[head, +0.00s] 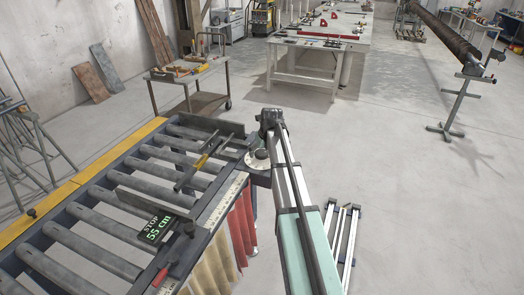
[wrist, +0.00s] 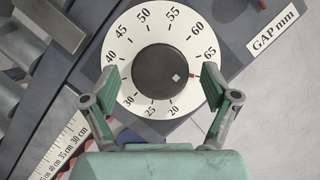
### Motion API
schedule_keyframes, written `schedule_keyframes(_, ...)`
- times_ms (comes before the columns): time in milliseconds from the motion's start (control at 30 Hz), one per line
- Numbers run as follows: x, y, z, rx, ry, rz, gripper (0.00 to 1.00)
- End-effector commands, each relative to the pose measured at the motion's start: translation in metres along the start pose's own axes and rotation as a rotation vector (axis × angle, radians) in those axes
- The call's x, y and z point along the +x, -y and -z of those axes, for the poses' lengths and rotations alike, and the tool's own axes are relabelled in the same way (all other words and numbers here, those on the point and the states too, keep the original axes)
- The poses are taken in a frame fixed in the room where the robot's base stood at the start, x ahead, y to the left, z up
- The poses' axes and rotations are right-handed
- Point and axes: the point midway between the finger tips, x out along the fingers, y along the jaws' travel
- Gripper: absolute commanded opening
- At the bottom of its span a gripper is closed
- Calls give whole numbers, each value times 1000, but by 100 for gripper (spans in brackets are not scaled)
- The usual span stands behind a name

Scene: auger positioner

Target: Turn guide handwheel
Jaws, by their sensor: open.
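The guide handwheel is a dark round knob (wrist: 158,72) at the centre of a white dial (wrist: 128,96) marked from 20 to 65, in the wrist view. A small red pointer shows at the knob's right edge, just below the 65 mark. A small white diamond mark is on the knob's face. My gripper (wrist: 162,84) is open, with one green finger on each side of the knob and a visible gap on both sides. In the head view my gripper (head: 270,122) is over the dial (head: 257,158), and the arm hides part of that area.
A "GAP mm" label (wrist: 276,28) is right of the dial. A roller conveyor (head: 110,218) with a ruler (head: 222,200) and a "STOP 55 cm" display (head: 158,229) lies to the left. A cart (head: 187,79) stands behind.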

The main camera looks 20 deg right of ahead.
Motion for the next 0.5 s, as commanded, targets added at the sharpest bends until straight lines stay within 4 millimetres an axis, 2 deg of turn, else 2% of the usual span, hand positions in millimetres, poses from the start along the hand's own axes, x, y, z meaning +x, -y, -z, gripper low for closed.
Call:
schedule_keyframes(300,2,0,0,0,1,0,86)
schedule_keyframes(467,2,0,0,0,0,0,30)
schedule_keyframes(500,2,0,0,0,0,0,26)
